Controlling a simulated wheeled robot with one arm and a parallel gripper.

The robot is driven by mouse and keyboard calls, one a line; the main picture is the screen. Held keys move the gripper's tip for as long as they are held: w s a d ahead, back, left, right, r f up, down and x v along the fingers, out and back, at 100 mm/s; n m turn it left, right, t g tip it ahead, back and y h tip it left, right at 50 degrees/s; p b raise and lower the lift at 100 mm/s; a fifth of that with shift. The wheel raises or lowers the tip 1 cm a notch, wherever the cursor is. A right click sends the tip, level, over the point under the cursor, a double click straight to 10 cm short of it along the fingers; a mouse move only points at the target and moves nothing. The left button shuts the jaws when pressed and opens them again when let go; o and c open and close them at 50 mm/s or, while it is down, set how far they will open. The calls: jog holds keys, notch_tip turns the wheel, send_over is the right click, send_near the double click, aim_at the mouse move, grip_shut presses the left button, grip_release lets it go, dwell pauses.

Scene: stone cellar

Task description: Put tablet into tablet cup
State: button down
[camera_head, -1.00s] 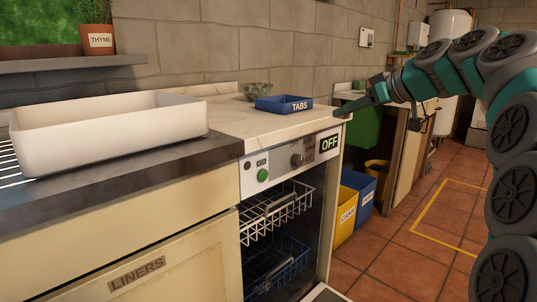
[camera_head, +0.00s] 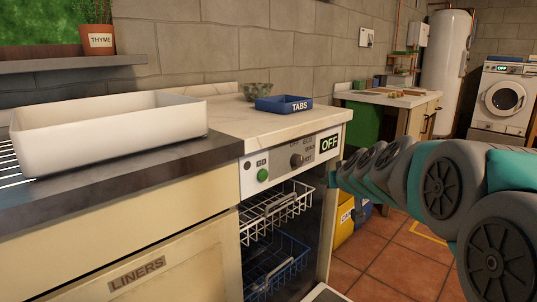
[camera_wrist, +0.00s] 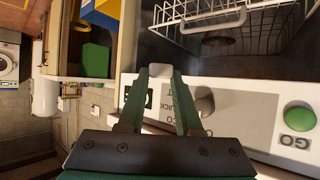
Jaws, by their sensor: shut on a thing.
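A small white tablet (camera_wrist: 161,70) is pinched between the fingertips of my gripper (camera_wrist: 161,74) in the wrist view. The gripper is in front of the dishwasher's control panel (camera_wrist: 242,120), near its knob. In the head view my arm reaches in from the right beside the dishwasher, and I cannot make out the gripper or tablet there. The dishwasher is open, with a white upper rack (camera_head: 275,212) and a blue lower rack (camera_head: 275,270). Only the edge of its lowered door (camera_head: 325,293) shows at the bottom. I cannot make out the tablet cup.
A blue TABS tray (camera_head: 284,104) and a patterned bowl (camera_head: 257,90) stand on the counter (camera_head: 225,120). A white basin (camera_head: 110,130) is at left. The panel display (camera_head: 329,144) reads OFF. Yellow and blue bins (camera_head: 345,222) stand right of the dishwasher.

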notch_tip(320, 180, down, 12)
jog(key=a+m+h, duration=0.1)
jog(key=m+h, duration=0.3)
jog(key=shift+w+a+f+g+h, duration=0.25)
jog(key=shift+w+g+h, duration=0.05)
jog(key=shift+w, duration=0.05)
jog(key=shift+d+r+p, duration=0.1)
jog(key=shift+r+p, duration=0.65)
jog(key=shift+p, duration=0.15)
